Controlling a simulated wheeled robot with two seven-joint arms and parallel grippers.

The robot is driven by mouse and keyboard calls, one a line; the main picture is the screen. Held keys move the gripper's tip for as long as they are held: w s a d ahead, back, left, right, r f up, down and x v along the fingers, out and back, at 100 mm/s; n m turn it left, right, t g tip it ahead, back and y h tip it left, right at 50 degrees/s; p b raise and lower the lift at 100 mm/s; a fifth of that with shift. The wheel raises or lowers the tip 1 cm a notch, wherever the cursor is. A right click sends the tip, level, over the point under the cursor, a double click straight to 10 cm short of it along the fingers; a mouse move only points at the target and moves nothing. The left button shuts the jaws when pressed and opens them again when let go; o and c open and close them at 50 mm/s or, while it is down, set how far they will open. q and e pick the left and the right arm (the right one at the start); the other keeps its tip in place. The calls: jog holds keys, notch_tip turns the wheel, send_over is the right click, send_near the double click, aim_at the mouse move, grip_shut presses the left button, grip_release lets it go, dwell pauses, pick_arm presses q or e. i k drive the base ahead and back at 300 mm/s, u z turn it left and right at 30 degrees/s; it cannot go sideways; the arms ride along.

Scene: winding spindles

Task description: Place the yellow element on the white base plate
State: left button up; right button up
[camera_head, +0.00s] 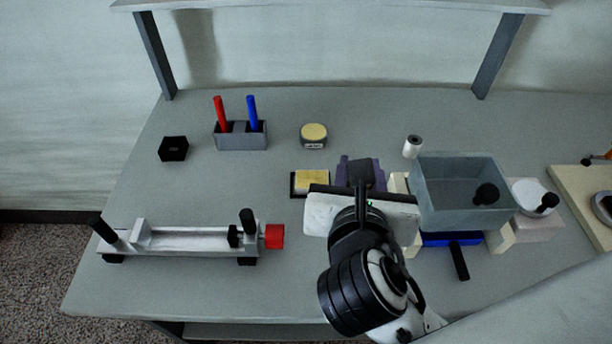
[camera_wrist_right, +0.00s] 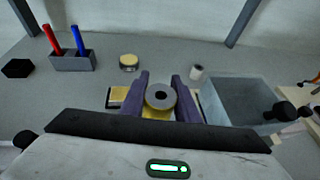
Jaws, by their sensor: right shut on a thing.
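My right gripper (camera_head: 361,168) is over the middle of the table. In the right wrist view its two purple fingers stand on either side of a grey ring-shaped piece (camera_wrist_right: 160,96). A yellow part (camera_wrist_right: 157,114) shows just below the ring, and the fingers are shut on this yellow element. Its lower side is hidden by the gripper body. In the head view the piece between the fingers looks dark grey. I cannot tell for certain which thing is the white base plate; a pale block with a white round top (camera_head: 530,193) stands at the right. My left gripper is out of view.
A yellow pad on a black tray (camera_head: 311,183) lies left of the gripper, with a yellow-topped tin (camera_head: 313,134) behind. A grey bin (camera_head: 460,185) and white roll (camera_head: 412,147) are close on the right. A rail fixture (camera_head: 185,240) and pen holder (camera_head: 241,137) stand left.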

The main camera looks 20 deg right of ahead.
aim_at(312, 178)
jog(key=u, duration=0.7)
jog(key=k, duration=0.65)
jog(key=u, duration=0.6)
jog(key=k, duration=0.85)
jog(key=z, duration=0.8)
jog(key=i, duration=0.75)
